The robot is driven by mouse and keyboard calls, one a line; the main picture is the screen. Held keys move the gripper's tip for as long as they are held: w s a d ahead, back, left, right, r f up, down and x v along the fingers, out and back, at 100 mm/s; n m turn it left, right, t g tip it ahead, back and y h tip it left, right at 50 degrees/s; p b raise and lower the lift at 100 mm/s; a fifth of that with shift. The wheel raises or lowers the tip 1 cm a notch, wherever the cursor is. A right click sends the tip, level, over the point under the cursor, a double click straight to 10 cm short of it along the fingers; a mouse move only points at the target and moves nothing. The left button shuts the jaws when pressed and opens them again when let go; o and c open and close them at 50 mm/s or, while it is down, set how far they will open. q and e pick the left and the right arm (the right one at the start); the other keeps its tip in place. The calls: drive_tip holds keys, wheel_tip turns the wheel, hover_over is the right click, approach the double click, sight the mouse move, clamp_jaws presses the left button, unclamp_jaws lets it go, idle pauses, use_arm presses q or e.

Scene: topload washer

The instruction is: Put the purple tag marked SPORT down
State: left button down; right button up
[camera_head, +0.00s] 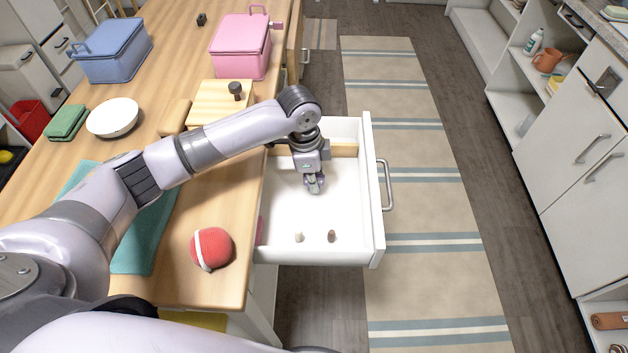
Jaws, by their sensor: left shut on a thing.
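My left arm reaches across the wooden table, and its gripper (314,188) points down inside the open white drawer (340,215). The gripper is shut on a small purple thing, the purple tag (321,177), of which only a bit shows at the fingers. Its marking is too small to read. I cannot tell whether the tag touches the drawer floor. My right gripper is not in view.
A pale and a brown small item (332,236) lie near the drawer's front end. A red ball (212,248) sits on the table (180,280) left of the drawer. Pink (240,50) and blue (112,52) boxes stand farther back. Much of the drawer floor is clear.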

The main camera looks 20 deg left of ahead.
use_arm(q)
drive_tip(key=shift+f, duration=0.25)
drive_tip(key=c, duration=1.7)
unclamp_jaws()
drive_tip(key=r, duration=0.4)
drive_tip(key=a+r, duration=0.1)
drive_tip(key=r, duration=0.7)
drive_tip(key=shift+s+a, duration=0.15)
drive_tip(key=shift+s, duration=0.05)
